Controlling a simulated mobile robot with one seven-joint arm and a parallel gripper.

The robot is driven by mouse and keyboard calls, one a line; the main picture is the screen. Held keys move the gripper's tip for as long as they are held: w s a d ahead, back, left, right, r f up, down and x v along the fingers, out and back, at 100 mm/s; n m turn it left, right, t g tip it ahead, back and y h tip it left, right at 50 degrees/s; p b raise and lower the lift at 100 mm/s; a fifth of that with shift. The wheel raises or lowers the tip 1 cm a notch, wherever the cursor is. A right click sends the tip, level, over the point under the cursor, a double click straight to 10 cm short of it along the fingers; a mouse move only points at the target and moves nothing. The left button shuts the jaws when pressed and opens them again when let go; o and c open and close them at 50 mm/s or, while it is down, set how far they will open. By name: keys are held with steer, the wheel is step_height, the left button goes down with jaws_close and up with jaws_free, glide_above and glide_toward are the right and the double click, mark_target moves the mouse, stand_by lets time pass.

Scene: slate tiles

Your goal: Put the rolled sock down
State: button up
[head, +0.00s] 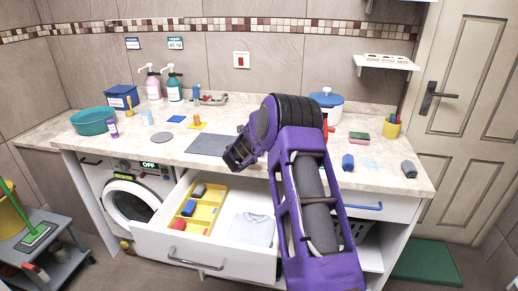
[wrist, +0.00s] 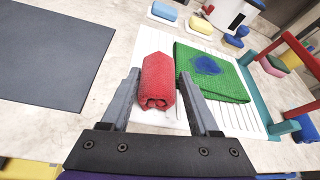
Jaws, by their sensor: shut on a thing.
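In the wrist view a red rolled sock (wrist: 157,82) lies lengthwise between the two fingers of my gripper (wrist: 160,76), which is shut on it. The sock's spiral end faces the camera. It is over the left part of a white ribbed board (wrist: 178,41); I cannot tell whether it touches it. In the head view my gripper (head: 236,158) is above the counter by the grey mat (head: 212,144), and the held sock cannot be made out there. The open drawer (head: 178,246) holds a yellow divided tray (head: 206,213) with grey, blue and red rolls in it.
A folded pale shirt (head: 252,229) is in the drawer.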

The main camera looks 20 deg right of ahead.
steer(key=o, duration=1.3)
